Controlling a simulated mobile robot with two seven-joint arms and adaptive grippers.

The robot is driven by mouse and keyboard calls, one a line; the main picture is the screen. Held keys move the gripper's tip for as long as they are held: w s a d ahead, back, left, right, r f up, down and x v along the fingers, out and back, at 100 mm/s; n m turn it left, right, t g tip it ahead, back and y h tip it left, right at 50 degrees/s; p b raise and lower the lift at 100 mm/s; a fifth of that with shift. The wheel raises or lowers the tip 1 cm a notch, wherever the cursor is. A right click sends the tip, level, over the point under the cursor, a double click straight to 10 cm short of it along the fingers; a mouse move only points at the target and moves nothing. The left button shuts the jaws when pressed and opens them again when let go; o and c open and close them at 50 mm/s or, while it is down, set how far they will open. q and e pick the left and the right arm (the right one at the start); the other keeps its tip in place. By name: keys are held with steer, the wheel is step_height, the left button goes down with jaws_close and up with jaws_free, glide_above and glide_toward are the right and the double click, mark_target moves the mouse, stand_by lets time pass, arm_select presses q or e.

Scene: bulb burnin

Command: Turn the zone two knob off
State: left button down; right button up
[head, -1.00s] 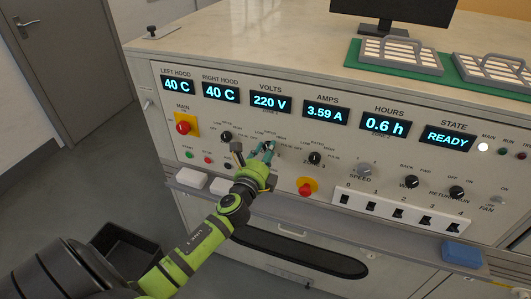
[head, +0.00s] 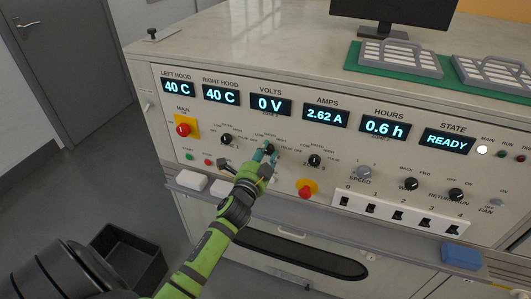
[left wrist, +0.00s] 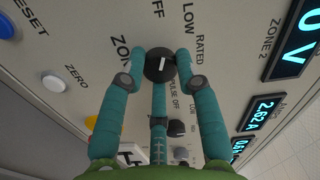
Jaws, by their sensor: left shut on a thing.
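The zone two knob (head: 269,149) is a black round knob on the panel under the volts display (head: 270,105), which reads 0 V. My left gripper (head: 264,154) has its teal fingers at the knob. In the left wrist view the knob (left wrist: 159,66) sits between the fingertips of my left gripper (left wrist: 161,66), which is shut on it. The knob's white mark runs roughly up and down, in line with an OFF label above it. The amps display (head: 325,115) reads 2.62 A. My right gripper is not in view.
Neighbouring knobs stand left (head: 226,139) and right (head: 314,160) of the gripper. A red button on a yellow base (head: 306,190) is lower right, and the main switch (head: 184,127) is at left. A narrow ledge (head: 330,218) runs below the panel.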

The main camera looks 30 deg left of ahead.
arm_select(q)
steer(key=shift+d+f+n, duration=0.15)
steer(key=shift+d+n, duration=0.1)
steer(key=shift+n, duration=0.55)
steer(key=c, duration=0.9)
jaws_free()
steer(key=shift+r, duration=0.2)
steer(key=shift+a, duration=0.1)
steer(key=shift+s, duration=0.3)
steer(key=v, duration=1.1)
steer(key=shift+s, duration=0.15)
